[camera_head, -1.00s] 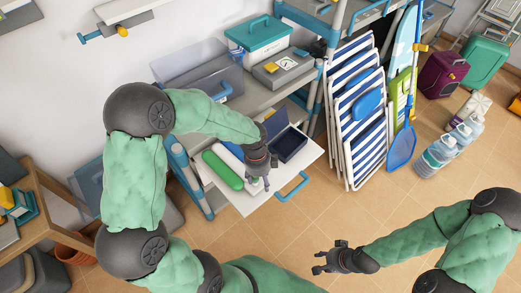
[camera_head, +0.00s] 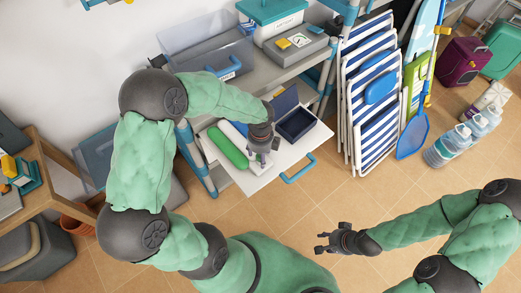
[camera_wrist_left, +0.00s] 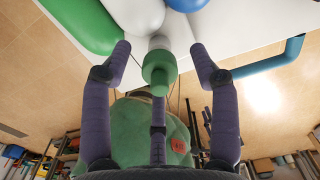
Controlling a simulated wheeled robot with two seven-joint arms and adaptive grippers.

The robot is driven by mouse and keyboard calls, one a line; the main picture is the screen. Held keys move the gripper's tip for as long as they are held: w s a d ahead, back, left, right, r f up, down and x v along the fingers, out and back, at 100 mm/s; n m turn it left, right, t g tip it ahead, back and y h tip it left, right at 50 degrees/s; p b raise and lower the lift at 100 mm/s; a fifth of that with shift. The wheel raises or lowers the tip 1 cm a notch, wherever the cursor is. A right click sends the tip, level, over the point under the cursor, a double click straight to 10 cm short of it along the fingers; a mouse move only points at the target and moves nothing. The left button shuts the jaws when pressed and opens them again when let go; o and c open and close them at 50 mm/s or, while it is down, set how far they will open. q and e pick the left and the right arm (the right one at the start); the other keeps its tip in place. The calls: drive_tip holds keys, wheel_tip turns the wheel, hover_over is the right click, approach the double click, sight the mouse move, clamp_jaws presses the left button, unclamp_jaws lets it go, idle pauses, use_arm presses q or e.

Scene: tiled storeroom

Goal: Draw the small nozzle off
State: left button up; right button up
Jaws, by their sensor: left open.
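My left gripper (camera_head: 262,158) hangs over the white drawer (camera_head: 266,180), pulled out below the shelf. In the left wrist view its fingers (camera_wrist_left: 163,68) are spread on both sides of a small green stub with a rounded end, apparently the nozzle (camera_wrist_left: 158,68). Gaps show between the stub and the fingertips. Behind the stub is a pale grey neck, which it seems to sit on; what bears this neck is not clear. In the head view my gripper hides the stub. My right gripper (camera_head: 326,243) is empty above the floor, its fingers apart.
A green cylinder (camera_head: 228,147) and a white one lie in the drawer left of my left gripper. A dark blue open box (camera_head: 297,124) is right of it. The drawer's blue handle (camera_head: 298,168) sticks out in front. Striped folding chairs (camera_head: 372,95) stand to the right.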

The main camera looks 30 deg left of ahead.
use_arm(q)
drive_tip(key=shift+f, duration=0.95)
clamp_jaws()
drive_tip(key=shift+r, duration=0.1)
drive_tip(key=shift+r+p, duration=2)
drive_tip(key=shift+r, duration=0.25)
